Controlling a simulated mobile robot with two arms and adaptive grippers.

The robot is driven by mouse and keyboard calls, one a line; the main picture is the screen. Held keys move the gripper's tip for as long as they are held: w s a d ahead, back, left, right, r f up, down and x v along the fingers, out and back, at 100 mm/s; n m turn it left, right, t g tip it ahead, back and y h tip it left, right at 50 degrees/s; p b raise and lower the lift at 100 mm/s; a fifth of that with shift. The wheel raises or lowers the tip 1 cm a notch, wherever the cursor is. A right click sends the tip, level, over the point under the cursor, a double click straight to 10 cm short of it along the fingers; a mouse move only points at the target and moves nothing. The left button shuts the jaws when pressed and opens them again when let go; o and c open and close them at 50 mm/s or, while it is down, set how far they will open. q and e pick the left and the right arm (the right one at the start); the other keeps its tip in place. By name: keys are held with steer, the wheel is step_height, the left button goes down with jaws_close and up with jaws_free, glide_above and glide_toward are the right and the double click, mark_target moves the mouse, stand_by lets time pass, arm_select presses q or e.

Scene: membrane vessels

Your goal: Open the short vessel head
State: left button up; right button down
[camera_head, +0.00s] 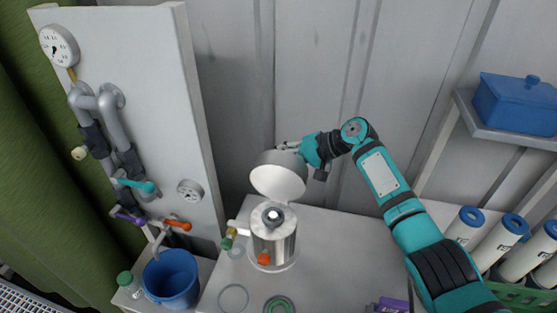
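The short steel vessel (273,243) stands upright on the grey bench. Its round head (281,180) is swung up and tilted back, so its pale underside faces me and the vessel mouth is uncovered. My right gripper (288,147) is at the raised head's upper back edge. Its fingertips are small and partly hidden behind the head, so I cannot tell whether they are open, shut or touching it. My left gripper is not in view.
A panel with gauges, pipes and coloured valve handles (138,186) stands at the left. A blue bucket (171,279) is below it. A green ring (279,305) and a clear ring (233,298) lie in front. White cartridges (497,244) and a shelf with a blue box (515,103) are right.

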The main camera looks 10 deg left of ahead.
steer(key=c, duration=1.8)
jaws_free()
steer(key=shift+w+d+r, duration=0.3)
steer(key=shift+w+r, duration=0.05)
steer(key=shift+r, duration=0.1)
steer(key=o, duration=0.7)
steer(key=shift+s+d, duration=0.25)
steer(key=shift+d, duration=0.45)
steer(key=shift+o, duration=0.5)
steer(key=shift+a+f, duration=0.15)
steer(key=shift+a, duration=0.3)
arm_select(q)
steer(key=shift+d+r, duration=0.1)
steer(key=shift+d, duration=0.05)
arm_select(e)
steer(key=v, duration=1.2)
steer(key=shift+s, duration=0.1)
